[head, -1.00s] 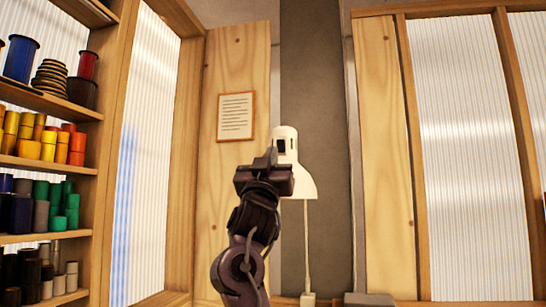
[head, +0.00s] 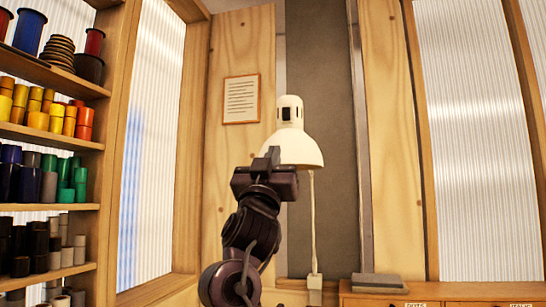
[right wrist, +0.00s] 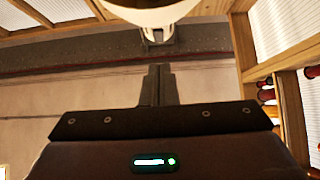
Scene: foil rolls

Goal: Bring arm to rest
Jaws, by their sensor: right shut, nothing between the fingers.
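My right arm stands up in the middle of the head view, with its dark right gripper (head: 266,157) at the top. The gripper is shut and empty, its fingers pointing up. In the right wrist view the two fingers (right wrist: 159,84) meet with nothing between them. The white lamp (head: 300,145) shows just behind and to the right of the gripper in the head view. Its pale rounded part also shows at the top of the right wrist view (right wrist: 150,12). I cannot tell the gap between them. My left gripper is out of view.
Wooden shelves (head: 50,207) with several coloured rolls stand at the left. A wooden cabinet (head: 450,292) with labelled drawers is at the lower right, with a flat grey thing (head: 379,283) on top. A framed notice (head: 241,99) hangs on the back wall.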

